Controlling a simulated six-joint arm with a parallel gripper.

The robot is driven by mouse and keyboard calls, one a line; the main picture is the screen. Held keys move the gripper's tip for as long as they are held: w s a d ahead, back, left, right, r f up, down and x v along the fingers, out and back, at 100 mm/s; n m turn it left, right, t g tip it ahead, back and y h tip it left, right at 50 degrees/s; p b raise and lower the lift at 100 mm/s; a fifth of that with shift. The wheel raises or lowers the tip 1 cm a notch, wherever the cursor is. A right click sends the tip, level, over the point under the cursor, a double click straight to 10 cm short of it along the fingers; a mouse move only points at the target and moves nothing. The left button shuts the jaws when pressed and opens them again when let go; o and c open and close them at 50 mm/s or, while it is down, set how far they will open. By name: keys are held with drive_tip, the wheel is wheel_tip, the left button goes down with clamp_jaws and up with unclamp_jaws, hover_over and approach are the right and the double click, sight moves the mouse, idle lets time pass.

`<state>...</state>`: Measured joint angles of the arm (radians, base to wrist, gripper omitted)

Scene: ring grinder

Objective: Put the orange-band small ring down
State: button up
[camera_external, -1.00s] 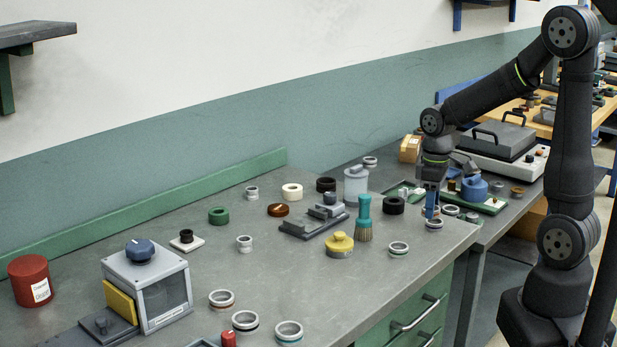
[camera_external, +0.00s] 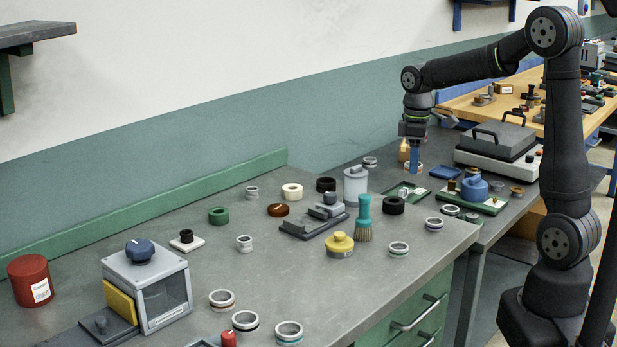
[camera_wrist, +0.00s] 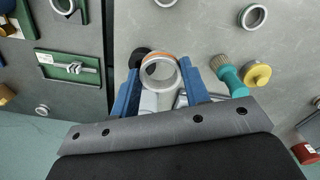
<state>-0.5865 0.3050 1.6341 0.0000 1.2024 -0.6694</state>
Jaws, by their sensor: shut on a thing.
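The orange-band small ring (camera_wrist: 146,80) is between the two blue fingers of my gripper (camera_wrist: 160,85) in the wrist view. It is a silver ring with an orange band along its upper edge, and its open hole faces the camera. My gripper is shut on it. In the outside view my gripper (camera_external: 414,168) points down and hangs above the far part of the bench, behind the green tray (camera_external: 399,188). The ring is too small there to make out clearly.
The teal brush (camera_external: 364,220), yellow knob (camera_external: 340,244), black ring (camera_external: 393,205) and grey canister (camera_external: 356,187) stand left of or in front of my gripper. A blue-topped device (camera_external: 474,188) is to the right. Bare bench lies at the front centre (camera_external: 320,290).

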drive_tip(key=w+a+n, duration=0.1)
drive_tip(key=w+a, duration=0.2)
drive_tip(key=a, duration=0.5)
drive_tip(key=w+a+n, duration=0.1)
drive_tip(key=w+a, duration=0.2)
drive_tip(key=a, duration=0.4)
drive_tip(key=n, duration=0.3)
hover_over(250, 227)
wheel_tip(250, 227, down, 10)
drive_tip(key=shift+w+r, duration=0.1)
drive_tip(key=shift+r, duration=0.15)
drive_tip(key=shift+f, duration=2.05)
drive_tip(key=shift+f, duration=0.15)
drive_tip(key=o, duration=1)
